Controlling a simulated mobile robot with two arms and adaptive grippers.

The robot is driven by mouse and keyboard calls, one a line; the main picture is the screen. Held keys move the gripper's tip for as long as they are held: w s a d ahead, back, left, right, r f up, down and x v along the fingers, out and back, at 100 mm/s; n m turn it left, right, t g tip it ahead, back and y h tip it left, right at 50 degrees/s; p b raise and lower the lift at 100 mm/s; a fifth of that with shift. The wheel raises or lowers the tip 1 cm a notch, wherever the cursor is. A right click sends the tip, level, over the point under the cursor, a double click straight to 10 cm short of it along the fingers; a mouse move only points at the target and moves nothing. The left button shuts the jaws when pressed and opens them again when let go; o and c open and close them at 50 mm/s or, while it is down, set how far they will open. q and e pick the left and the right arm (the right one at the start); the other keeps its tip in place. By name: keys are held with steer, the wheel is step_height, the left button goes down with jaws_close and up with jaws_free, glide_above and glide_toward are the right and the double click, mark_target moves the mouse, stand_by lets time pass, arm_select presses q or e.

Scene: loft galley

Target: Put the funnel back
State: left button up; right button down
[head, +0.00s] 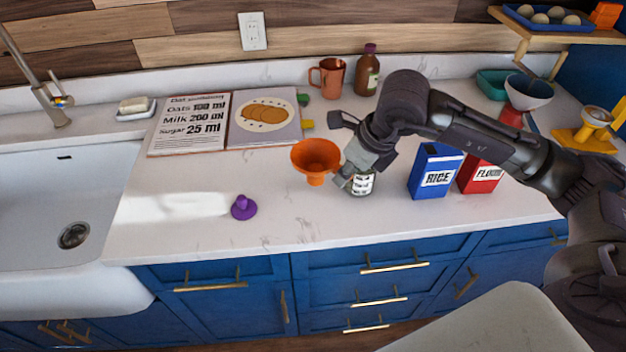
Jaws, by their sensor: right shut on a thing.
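The orange funnel (315,158) is upright, wide mouth up and spout down, over the middle of the counter. My right gripper (341,167) reaches in from the right and is shut on the funnel at its right side. Where the fingers meet the funnel is partly hidden, and I cannot tell whether the spout touches the counter. A small labelled jar (363,184) stands just right of the funnel, its top hidden behind my gripper. My left gripper is not in view.
A blue rice box (434,171) and red flour box (478,175) stand right of the jar. A purple object (243,208) lies front left. Behind are an open recipe book (190,108), orange mug (328,77) and brown bottle (367,72). The sink (60,190) is left.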

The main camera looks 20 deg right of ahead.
mark_target(321, 181)
steer(key=w+a+f, duration=0.1)
steer(key=w+a+f+p, duration=0.1)
steer(key=w, duration=0.1)
steer(key=w+a+f+p, duration=0.1)
steer(key=w, duration=0.1)
steer(key=shift+w+a+f, duration=0.25)
steer(key=shift+a+f, duration=0.05)
steer(key=shift+f, duration=0.1)
step_height(321, 181, down, 3)
steer(key=shift+f+p, duration=0.15)
steer(key=shift+p, duration=0.7)
steer(key=shift+f, duration=0.45)
steer(key=shift+f, duration=0.1)
steer(key=c, duration=1.1)
jaws_free()
